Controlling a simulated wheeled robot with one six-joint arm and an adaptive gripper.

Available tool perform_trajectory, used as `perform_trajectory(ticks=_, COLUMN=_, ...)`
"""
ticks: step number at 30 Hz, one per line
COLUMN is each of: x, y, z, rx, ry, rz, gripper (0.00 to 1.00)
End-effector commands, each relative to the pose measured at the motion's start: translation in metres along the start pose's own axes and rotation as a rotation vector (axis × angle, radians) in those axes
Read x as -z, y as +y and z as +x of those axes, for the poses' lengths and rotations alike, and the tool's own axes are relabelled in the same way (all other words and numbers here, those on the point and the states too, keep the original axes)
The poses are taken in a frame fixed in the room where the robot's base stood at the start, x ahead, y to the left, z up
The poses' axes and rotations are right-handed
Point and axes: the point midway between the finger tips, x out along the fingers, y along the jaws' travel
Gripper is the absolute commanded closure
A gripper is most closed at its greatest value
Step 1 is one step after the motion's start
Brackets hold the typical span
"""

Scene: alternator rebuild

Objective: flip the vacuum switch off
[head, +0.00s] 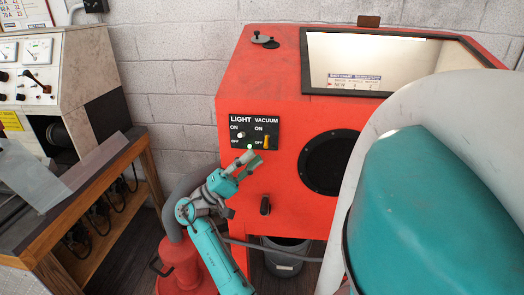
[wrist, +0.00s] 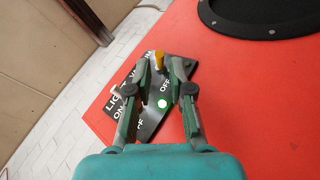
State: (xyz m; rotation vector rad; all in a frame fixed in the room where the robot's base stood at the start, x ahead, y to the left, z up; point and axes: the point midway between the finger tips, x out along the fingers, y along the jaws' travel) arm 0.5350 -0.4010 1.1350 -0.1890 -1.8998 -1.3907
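The panel is on the red cabinet's front, with ON above OFF beside each switch. The lever also shows in the wrist view (wrist: 159,60), beyond and roughly between my fingertips. I cannot tell for sure which way it is set. My gripper (head: 249,161) is open and empty just below the panel; in the wrist view its fingers (wrist: 161,66) stand apart with panel visible between them. Contact with the lever is not visible.
A white light switch (head: 241,134) is on the panel's left, with a lit green lamp (head: 250,147) near its lower middle. A round black port (head: 328,162) is to the right. A black handle (head: 265,205) is below. A wooden bench (head: 119,165) stands left.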

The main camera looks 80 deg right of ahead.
Motion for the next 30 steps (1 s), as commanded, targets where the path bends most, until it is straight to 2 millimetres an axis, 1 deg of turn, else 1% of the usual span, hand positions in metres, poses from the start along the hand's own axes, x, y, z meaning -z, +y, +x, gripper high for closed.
perform_trajectory(ticks=1, x=0.001, y=0.001, z=-0.011, rx=-0.001, ry=0.004, rz=0.0, gripper=0.79)
perform_trajectory(ticks=3, x=0.001, y=0.001, z=-0.025, rx=0.0, ry=0.004, rz=0.001, gripper=0.79)
perform_trajectory(ticks=6, x=0.001, y=0.0, z=-0.041, rx=0.0, ry=0.003, rz=0.001, gripper=0.79)
perform_trajectory(ticks=9, x=0.001, y=0.0, z=-0.053, rx=0.0, ry=0.002, rz=0.0, gripper=0.79)
perform_trajectory(ticks=12, x=0.001, y=0.0, z=-0.061, rx=-0.001, ry=0.001, rz=0.0, gripper=0.79)
perform_trajectory(ticks=17, x=0.0, y=0.0, z=-0.065, rx=0.0, ry=0.0, rz=0.0, gripper=0.79)
perform_trajectory(ticks=30, x=0.0, y=0.0, z=-0.065, rx=0.0, ry=0.0, rz=0.0, gripper=0.79)
